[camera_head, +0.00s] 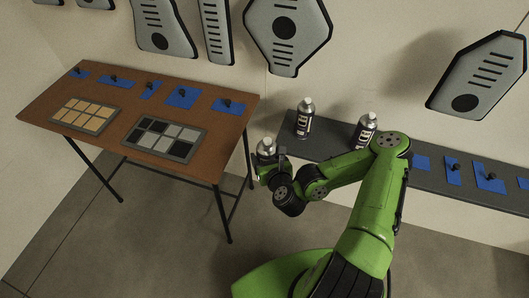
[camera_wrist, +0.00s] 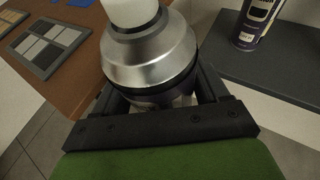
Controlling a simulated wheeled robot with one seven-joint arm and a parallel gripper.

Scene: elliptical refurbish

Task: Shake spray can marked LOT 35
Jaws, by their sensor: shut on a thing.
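My gripper (camera_head: 268,160) is shut on a spray can (camera_head: 266,146) with a silver shoulder and white cap. It holds the can upright in the open space between the brown table and the dark shelf. In the wrist view the held spray can (camera_wrist: 150,50) fills the middle, between the black jaws (camera_wrist: 165,110); its label is hidden. Two more spray cans stand on the dark shelf, one at its left end (camera_head: 304,118) and one further right (camera_head: 364,132), partly behind my arm. No lot marking is readable on any can.
The brown table (camera_head: 215,158) on the left bears blue pads with small dark parts, a tan swatch tray (camera_head: 86,116) and a grey one (camera_head: 163,139). The dark shelf (camera_head: 335,160) carries more blue pads (camera_head: 452,170) at right. Grey panels (camera_head: 287,32) hang above.

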